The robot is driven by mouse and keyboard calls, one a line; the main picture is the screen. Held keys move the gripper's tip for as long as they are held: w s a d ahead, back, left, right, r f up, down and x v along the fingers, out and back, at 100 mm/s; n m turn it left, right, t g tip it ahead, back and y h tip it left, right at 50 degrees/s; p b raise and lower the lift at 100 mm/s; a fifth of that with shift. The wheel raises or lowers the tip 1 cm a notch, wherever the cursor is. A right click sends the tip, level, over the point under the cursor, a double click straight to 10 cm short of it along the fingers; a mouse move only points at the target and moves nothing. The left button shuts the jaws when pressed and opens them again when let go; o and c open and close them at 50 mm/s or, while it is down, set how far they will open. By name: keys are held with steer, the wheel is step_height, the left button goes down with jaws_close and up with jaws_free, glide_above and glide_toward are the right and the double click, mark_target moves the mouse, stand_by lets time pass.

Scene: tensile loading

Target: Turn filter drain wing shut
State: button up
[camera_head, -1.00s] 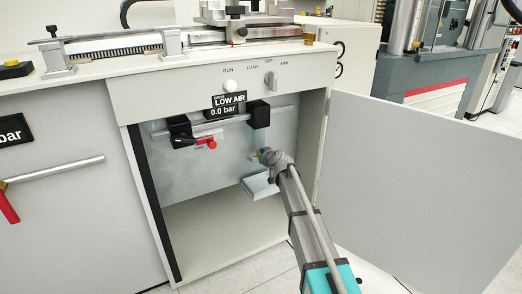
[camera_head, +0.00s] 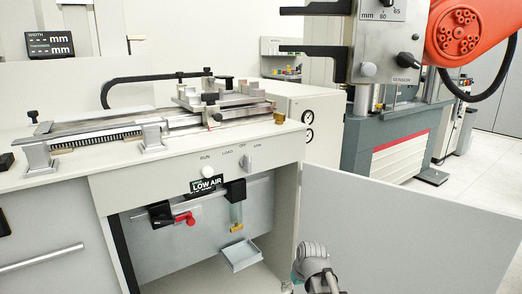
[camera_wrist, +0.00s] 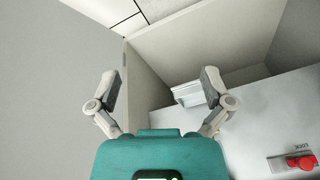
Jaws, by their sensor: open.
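The filter (camera_head: 236,190) hangs in the open cabinet as a black block with a clear bowl. Its small brass drain wing (camera_head: 237,228) shows at the bottom of the bowl, too small to tell how it is turned. I cannot make out the wing in the wrist view. My gripper (camera_wrist: 160,88) is open and empty, its two fingers spread wide. In the head view my gripper (camera_head: 312,254) is low at the right of the cabinet opening, in front of the door edge, apart from the wing.
A grey drip tray (camera_head: 241,254) sits below the wing and also shows in the wrist view (camera_wrist: 188,94). A red valve handle (camera_head: 186,218) is left of the filter. The open cabinet door (camera_head: 400,235) stands to the right. A bench top with a slide fixture is above.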

steer(key=s+d+r+m+g+h+p, duration=0.25)
steer(key=s+d, duration=0.35)
steer(key=s, duration=0.5)
step_height(320, 180, up, 38)
steer(key=p, duration=3.7)
steer(key=shift+w+f+p, duration=0.2)
steer(key=shift+p, duration=0.15)
steer(key=shift+y, duration=0.25)
steer(key=c, duration=0.6)
